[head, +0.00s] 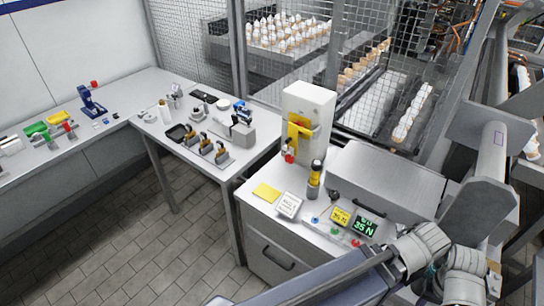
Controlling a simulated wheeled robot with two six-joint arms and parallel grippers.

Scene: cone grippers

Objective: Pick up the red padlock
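A small red item (289,155), which looks like the red padlock, is at the lower left of a white box with a yellow handle (298,132). It is too small to make out a shackle or whether it hangs or stands. What appears to be my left gripper (422,250) is at the lower right, beside the counter's front right corner and well away from the red item. What appears to be my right gripper (466,272) is just beyond it. Fingertips are not clear on either, and I see nothing held.
On the counter (262,212) are a yellow pad (266,193), a white sign (289,205), a yellow-and-black device (315,178), a green-lit display (365,227) and a large grey box (385,180). A bench with tools (215,152) stands left. A mesh fence (290,40) is behind.

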